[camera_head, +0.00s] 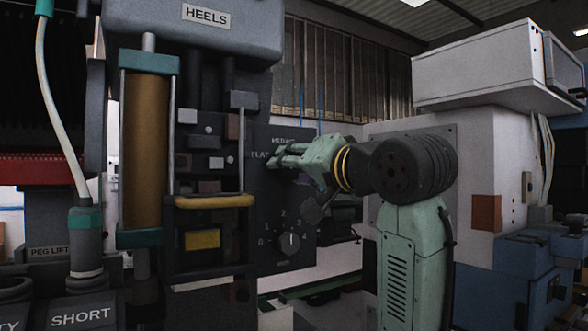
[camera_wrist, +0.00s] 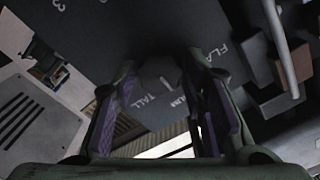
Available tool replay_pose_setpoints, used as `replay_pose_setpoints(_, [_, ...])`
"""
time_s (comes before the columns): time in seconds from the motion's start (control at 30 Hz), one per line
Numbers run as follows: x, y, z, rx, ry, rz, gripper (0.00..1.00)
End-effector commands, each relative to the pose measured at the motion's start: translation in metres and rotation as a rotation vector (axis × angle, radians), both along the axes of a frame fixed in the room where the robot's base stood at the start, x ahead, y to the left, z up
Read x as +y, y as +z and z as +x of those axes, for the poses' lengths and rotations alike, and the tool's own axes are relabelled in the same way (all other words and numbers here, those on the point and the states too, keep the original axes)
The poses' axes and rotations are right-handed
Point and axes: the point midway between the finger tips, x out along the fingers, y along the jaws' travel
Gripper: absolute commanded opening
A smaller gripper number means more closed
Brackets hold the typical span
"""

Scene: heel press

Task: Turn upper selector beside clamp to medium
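The upper selector is a dark knob (camera_wrist: 160,74) on the dark panel (camera_head: 262,200), with labels FLAT, MEDIUM and TALL around it. In the wrist view it lies between the two fingertips of my gripper (camera_wrist: 164,68), with a gap seeming to show on each side. A short pale mark on the knob points toward the TALL and MEDIUM side; its exact setting is hard to tell. In the head view my gripper (camera_head: 280,158) reaches in from the right at the panel and hides the knob and TALL. FLAT and part of MEDIUM (camera_head: 281,141) show there.
A lower numbered dial (camera_head: 290,243) sits below on the same panel. Left of it are the clamp's blocks (camera_head: 208,138), a thin rod and a yellow-padded bar (camera_head: 214,202). A brown cylinder (camera_head: 147,150) stands further left. A white cabinet (camera_head: 475,150) stands behind my arm.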

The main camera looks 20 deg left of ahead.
Motion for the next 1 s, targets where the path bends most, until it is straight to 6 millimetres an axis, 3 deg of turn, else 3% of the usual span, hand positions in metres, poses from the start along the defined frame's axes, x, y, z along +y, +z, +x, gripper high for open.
replay_pose_setpoints(0.17, [0.0, 0.0, 0.0, 0.0, 0.001, -0.001, 0.52])
replay_pose_setpoints(0.53, [-0.005, 0.0, -0.004, -0.001, 0.001, 0.0, 0.52])
replay_pose_setpoints(1.0, [-0.075, 0.0, -0.059, -0.003, -0.001, 0.0, 0.52])
